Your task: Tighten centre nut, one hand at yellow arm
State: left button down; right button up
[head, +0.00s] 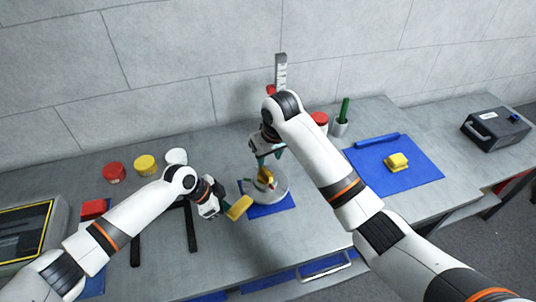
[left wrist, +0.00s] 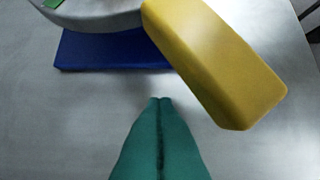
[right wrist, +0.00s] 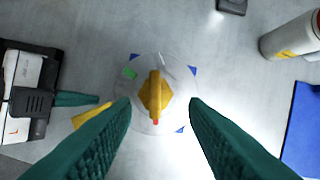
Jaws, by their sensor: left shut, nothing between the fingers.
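The yellow centre nut (head: 265,175) sits on top of a round grey hub (head: 281,190). In the right wrist view the nut (right wrist: 155,95) is a winged yellow piece in the middle of the pale disc. The yellow arm (head: 239,208) sticks out from the hub's front left; it is large in the left wrist view (left wrist: 215,65). My left gripper (left wrist: 160,101) is shut and empty beside the yellow arm, with a gap between. My right gripper (right wrist: 160,105) is open above the hub, one finger to each side of the nut, not visibly touching it.
A blue base (head: 270,210) lies under the hub. Red (head: 114,172), yellow (head: 145,165) and white tubs stand at the back left. A blue mat (head: 417,168) with a yellow block (head: 397,161) lies to the right, beside a dark box (head: 495,128). Black bars lie front left.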

aim_at(265, 169)
jog(key=shift+s+a+r, duration=0.1)
jog(key=shift+a, duration=0.2)
jog(key=shift+x, duration=3.45)
